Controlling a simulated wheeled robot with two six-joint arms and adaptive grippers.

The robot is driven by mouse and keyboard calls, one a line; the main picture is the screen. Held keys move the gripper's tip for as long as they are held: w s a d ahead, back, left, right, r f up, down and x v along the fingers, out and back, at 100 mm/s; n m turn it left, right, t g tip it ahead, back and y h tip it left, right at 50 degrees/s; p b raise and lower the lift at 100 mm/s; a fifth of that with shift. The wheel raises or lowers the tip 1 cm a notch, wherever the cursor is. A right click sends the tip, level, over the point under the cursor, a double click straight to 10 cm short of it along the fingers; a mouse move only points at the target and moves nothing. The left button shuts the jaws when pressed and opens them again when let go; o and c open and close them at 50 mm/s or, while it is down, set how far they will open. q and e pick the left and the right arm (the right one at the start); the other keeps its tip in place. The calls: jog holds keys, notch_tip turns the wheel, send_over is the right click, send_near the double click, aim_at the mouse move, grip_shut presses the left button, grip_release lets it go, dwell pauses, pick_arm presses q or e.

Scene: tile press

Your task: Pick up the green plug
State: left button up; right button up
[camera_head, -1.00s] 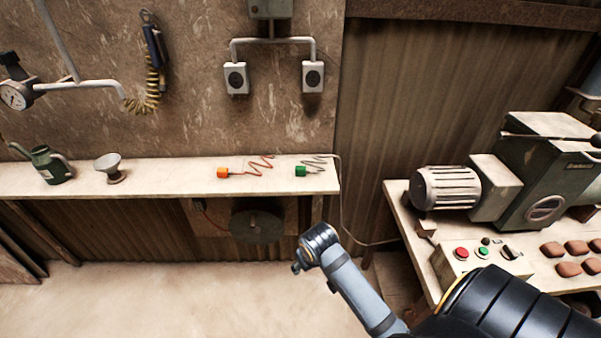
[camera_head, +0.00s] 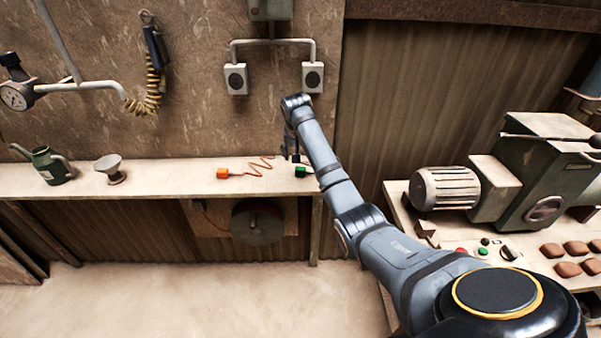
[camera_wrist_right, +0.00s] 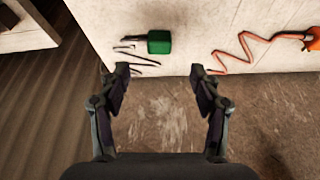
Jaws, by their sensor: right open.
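The green plug (camera_head: 300,172) lies on the wooden shelf (camera_head: 150,178) near its right end, partly behind my right arm in the head view. In the right wrist view the green plug (camera_wrist_right: 159,42) lies beyond the fingertips, a little left of the middle between them, with its cord running left. My right gripper (camera_wrist_right: 165,71) is open and empty, apart from the plug. In the head view the right gripper (camera_head: 290,152) hangs just above the plug. My left gripper is not in view.
An orange plug (camera_head: 223,173) with a coiled cord lies left of the green plug; it also shows in the wrist view (camera_wrist_right: 312,38). Two wall sockets (camera_head: 313,77) hang above. A funnel (camera_head: 111,168) and green can (camera_head: 49,165) stand at the left. The press (camera_head: 545,160) is at right.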

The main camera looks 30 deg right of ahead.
aim_at(300, 170)
jog(key=x, duration=0.4)
jog(key=shift+w+f, duration=0.1)
jog(key=shift+f, duration=0.2)
jog(key=p+x, duration=0.1)
jog(key=x, duration=0.4)
jog(key=shift+f, duration=0.15)
jog(key=c, duration=1.3)
jog(key=shift+o, duration=0.2)
